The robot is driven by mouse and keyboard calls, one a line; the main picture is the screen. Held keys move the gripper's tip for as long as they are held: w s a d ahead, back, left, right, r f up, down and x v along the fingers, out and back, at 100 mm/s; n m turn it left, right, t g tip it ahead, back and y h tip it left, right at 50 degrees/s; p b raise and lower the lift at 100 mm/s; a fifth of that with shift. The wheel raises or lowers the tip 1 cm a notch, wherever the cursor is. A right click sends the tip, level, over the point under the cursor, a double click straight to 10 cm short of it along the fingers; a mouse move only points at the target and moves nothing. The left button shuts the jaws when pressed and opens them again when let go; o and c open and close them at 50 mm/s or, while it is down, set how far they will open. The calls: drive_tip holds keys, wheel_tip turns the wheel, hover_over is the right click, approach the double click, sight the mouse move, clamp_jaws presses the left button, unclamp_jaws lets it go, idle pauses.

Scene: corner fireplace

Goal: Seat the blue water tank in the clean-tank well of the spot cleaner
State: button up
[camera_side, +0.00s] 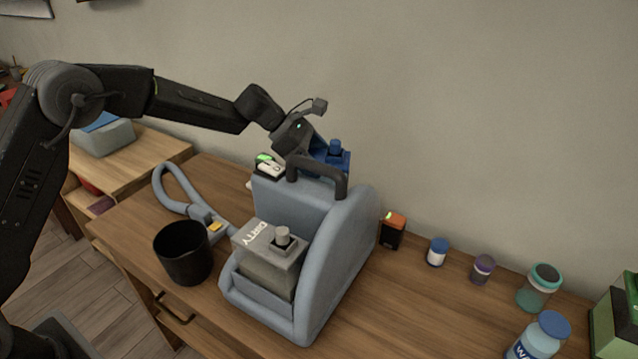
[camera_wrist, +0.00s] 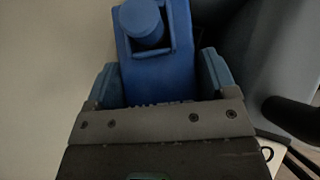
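The blue water tank (camera_side: 333,159) with its round blue cap shows at the back of the spot cleaner, partly hidden by the cleaner's dark handle and my gripper. My gripper (camera_side: 312,156) is at the tank, behind the handle. In the wrist view the tank (camera_wrist: 160,75) lies between my two blue-grey fingers (camera_wrist: 163,88), which sit against its sides. The grey-blue spot cleaner (camera_side: 345,245) stands on the wooden cabinet top with a grey tank marked DIRTY (camera_side: 268,262) at its front. The clean-tank well is hidden, so I cannot tell whether the tank is inside it.
A black cup (camera_side: 183,255) and the cleaner's hose (camera_side: 172,190) are at left. A dark box with an orange top (camera_side: 393,231), several jars, including a white one (camera_side: 437,252), and a green box (camera_side: 615,320) are at right. The wall is close behind.

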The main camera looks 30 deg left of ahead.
drive_tip(key=shift+w+r, duration=0.1)
drive_tip(key=shift+r, duration=0.25)
drive_tip(key=c, duration=1.4)
drive_tip(key=shift+r, duration=0.55)
wheel_tip(320, 180, up, 3)
drive_tip(key=shift+f, duration=0.15)
drive_tip(key=s+a+r, duration=0.3)
drive_tip(key=a+r, duration=0.4)
drive_tip(key=a, duration=0.4)
drive_tip(key=w+d+f+m+g, duration=0.1)
drive_tip(key=d, duration=0.3)
drive_tip(key=w+d+f+m+g+h, duration=0.1)
drive_tip(key=d, duration=0.3)
drive_tip(key=w+d+f+m+g, duration=0.1)
drive_tip(key=d+f+m, duration=0.1)
drive_tip(key=d, duration=0.2)
drive_tip(key=shift+w+d+g, duration=0.1)
drive_tip(key=shift+w+g, duration=0.2)
drive_tip(key=shift+g, duration=0.1)
drive_tip(key=shift+d+f, duration=0.2)
drive_tip(key=shift+d, duration=0.15)
